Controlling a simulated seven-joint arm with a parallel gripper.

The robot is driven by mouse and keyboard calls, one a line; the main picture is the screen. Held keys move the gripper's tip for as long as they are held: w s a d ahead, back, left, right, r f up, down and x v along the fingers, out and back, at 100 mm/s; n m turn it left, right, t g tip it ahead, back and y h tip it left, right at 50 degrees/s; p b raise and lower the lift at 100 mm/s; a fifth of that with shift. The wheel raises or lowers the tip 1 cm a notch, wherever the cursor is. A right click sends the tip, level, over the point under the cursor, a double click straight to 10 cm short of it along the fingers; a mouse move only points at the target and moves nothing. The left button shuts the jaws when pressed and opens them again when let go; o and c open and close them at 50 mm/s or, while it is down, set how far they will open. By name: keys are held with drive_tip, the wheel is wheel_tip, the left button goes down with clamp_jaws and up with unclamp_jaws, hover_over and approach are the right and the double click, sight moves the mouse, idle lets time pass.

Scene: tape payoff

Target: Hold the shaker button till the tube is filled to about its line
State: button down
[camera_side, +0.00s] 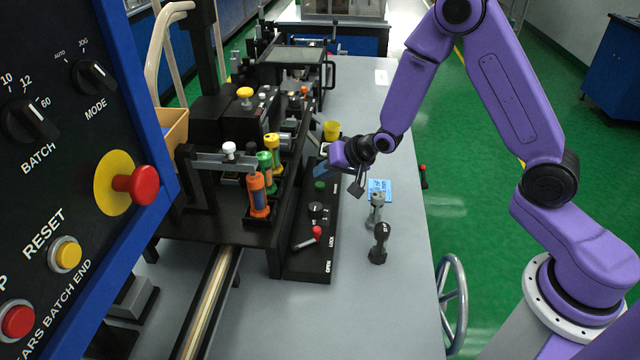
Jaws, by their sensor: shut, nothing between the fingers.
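No label marks this button as the shaker button. Three coloured tubes stand in a row left of the panel: orange (258,196), green (265,166) and yellow (273,148). I cannot make out a fill line or level on any of them. A yellow cup (331,128) is behind my gripper.
The panel has a black knob (317,210) and a red-tipped lever (308,238) between OPEN and LOCK. A large control box (75,150) fills the left foreground.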

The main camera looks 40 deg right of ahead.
sight(324, 185)
drive_tip(key=shift+f, duration=0.2)
idle(0.3)
drive_tip(key=shift+f, duration=0.25)
drive_tip(key=shift+f, duration=0.45)
idle(1.9)
drive_tip(key=shift+r, duration=0.15)
idle(0.6)
drive_tip(key=shift+r, duration=0.75)
drive_tip(key=shift+r, duration=2.45)
